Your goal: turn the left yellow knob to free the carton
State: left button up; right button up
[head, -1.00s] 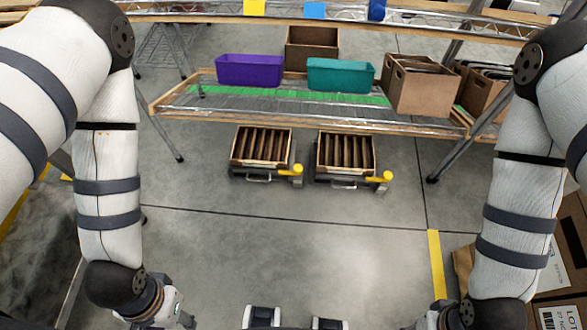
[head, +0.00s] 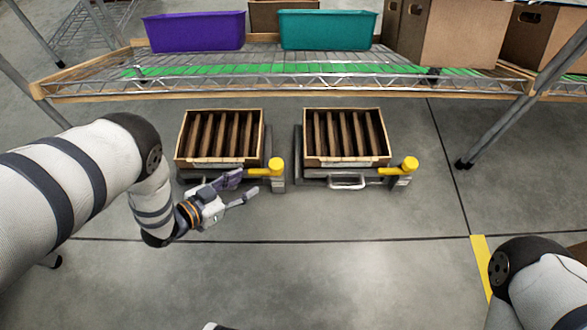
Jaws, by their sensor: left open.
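The left yellow knob (head: 275,165) is at the right front corner of the left stand, with a yellow bar running left from it. The left carton (head: 187,142), a brown box with several dark upright dividers, sits on that stand. My left gripper (head: 243,187) is open and empty, just left of the knob and in front of the carton. Its fingers point right, near the yellow bar; I cannot tell whether they touch it. The right yellow knob (head: 410,164) is on the right stand, beside the right carton (head: 347,161). My right gripper is out of view.
A wire shelf (head: 290,84) with a wooden edge spans above and behind the cartons. It holds a purple bin (head: 195,32), a teal bin (head: 327,30) and brown boxes (head: 455,35). The grey floor in front is clear, with a yellow stripe (head: 482,265) at right.

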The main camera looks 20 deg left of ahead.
aim_at(273, 166)
pick_arm(q)
jog(key=b+x, duration=0.1)
jog(key=x, duration=0.3)
jog(key=b+x, duration=0.2)
jog(key=x, duration=0.2)
jog(key=b+x, duration=0.2)
jog(key=x, duration=0.1)
jog(key=shift+w+d+r, duration=0.2)
jog(key=shift+w+r, duration=0.05)
jog(key=shift+w, duration=0.3)
jog(key=shift+w+d, duration=0.25)
jog(key=shift+w, duration=0.25)
grip_shut()
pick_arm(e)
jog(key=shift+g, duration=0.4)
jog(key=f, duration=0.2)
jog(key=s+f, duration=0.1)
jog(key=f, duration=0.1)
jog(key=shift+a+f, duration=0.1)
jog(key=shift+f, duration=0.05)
